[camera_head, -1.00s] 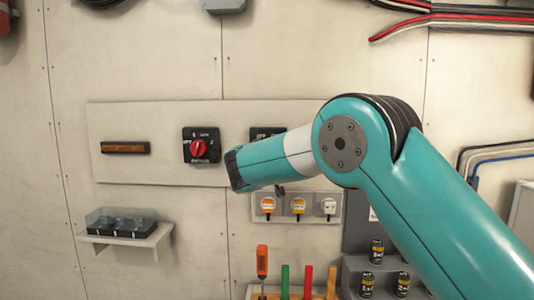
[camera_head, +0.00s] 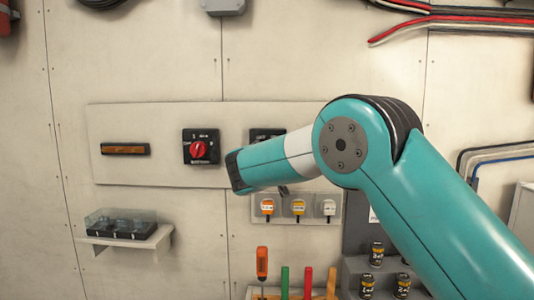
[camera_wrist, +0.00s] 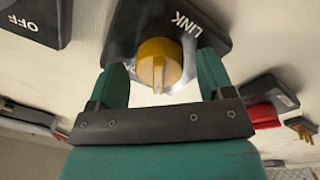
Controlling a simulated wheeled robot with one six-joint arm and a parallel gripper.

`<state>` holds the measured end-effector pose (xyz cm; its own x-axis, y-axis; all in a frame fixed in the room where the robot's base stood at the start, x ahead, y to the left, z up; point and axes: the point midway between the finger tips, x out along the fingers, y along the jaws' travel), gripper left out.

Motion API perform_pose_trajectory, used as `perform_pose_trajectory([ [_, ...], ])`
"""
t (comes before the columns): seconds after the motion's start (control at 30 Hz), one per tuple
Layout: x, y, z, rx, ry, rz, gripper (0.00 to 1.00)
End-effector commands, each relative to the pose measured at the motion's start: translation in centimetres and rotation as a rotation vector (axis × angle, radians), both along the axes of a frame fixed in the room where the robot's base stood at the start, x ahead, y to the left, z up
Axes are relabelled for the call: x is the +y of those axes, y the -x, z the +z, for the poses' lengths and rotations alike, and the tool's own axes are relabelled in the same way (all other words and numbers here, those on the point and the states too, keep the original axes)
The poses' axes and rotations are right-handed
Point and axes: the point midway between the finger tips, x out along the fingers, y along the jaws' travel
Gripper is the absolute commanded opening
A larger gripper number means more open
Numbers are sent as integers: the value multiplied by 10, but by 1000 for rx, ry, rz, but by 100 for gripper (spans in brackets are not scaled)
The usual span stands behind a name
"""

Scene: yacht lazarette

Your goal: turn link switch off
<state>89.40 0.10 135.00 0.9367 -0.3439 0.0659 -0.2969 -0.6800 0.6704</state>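The link switch is a yellow round knob (camera_wrist: 158,64) on a black plate marked LINK (camera_wrist: 188,22) in the wrist view. A pale pointer line on the knob faces the lower edge of the picture. My gripper (camera_wrist: 162,62) is open, with one teal finger on each side of the knob. A gap shows between each finger and the knob; I cannot tell how deep the fingers reach around it. In the head view only the top of a black switch plate (camera_head: 266,133) shows behind my arm. The knob and my fingers are hidden there.
A red rotary switch (camera_head: 198,149) sits left of my arm, with an amber bar (camera_head: 125,149) further left. Below are a small shelf (camera_head: 125,239), several plugs in a panel (camera_head: 298,207), and upright tools (camera_head: 285,283). The wrist view shows a plate marked OFF (camera_wrist: 22,22) at upper left.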

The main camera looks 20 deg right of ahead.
Motion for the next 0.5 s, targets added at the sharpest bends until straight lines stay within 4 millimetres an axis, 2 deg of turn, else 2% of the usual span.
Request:
perform_pose_trajectory([
  [0.27,3,6,-2,0,-1,2,74],
  [0.37,9,20,-5,-1,-1,4,74],
  [0.5,20,50,-9,-1,-1,6,74],
])
